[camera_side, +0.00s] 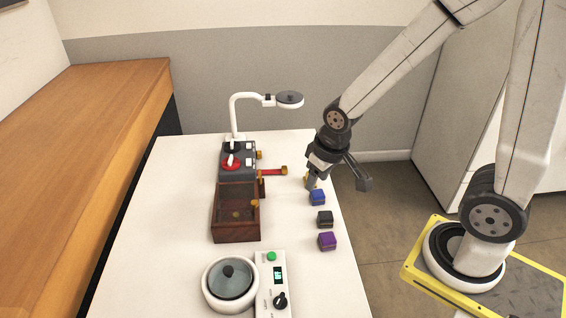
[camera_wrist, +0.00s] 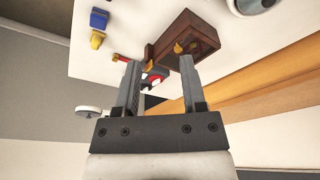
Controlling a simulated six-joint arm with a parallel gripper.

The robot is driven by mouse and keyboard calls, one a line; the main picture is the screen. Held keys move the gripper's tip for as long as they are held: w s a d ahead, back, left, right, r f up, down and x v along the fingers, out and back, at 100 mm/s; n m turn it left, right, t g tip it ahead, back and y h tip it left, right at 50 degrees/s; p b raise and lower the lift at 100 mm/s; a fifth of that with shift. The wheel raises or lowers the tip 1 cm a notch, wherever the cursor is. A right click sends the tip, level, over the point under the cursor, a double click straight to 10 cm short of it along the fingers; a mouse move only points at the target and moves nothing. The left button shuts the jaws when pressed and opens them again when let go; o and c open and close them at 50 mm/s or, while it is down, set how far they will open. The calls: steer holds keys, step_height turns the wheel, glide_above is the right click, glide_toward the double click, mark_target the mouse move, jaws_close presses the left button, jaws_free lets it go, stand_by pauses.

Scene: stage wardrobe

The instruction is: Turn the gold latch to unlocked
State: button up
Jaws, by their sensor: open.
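A dark wooden box (camera_side: 236,230) sits on the white table, with a small gold piece that looks like the latch (camera_side: 255,203) on its right side. The wrist view shows the wooden box (camera_wrist: 192,25) and the gold latch (camera_wrist: 178,47) near the tip of the right finger in the picture. Whether they touch, and how the latch is turned, I cannot tell. My gripper (camera_side: 338,184) is above the table's right edge, right of the box and apart from it. In the wrist view its two fingers (camera_wrist: 160,62) stand wide apart with nothing held.
A grey panel (camera_side: 248,149) with a red knob and a red, gold-tipped lever (camera_side: 272,171) stands behind the box. A lidded pot (camera_side: 230,281) is in front; a white lamp (camera_side: 236,110) behind.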

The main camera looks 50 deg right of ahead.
steer(key=w+d+f+m+h, duration=0.1)
steer(key=w+f+m, duration=0.1)
steer(key=w, duration=0.4)
steer(key=w+d+f+m, duration=0.2)
steer(key=w, duration=0.5)
steer(key=m+h, duration=0.2)
steer(key=m, duration=0.2)
glide_toward(259, 173)
step_height(259, 173, down, 2)
steer(key=shift+d+f+t, duration=0.15)
steer(key=shift+d+t, duration=0.15)
steer(key=shift+f, duration=0.15)
steer(key=shift+x, duration=3.75)
jaws_close()
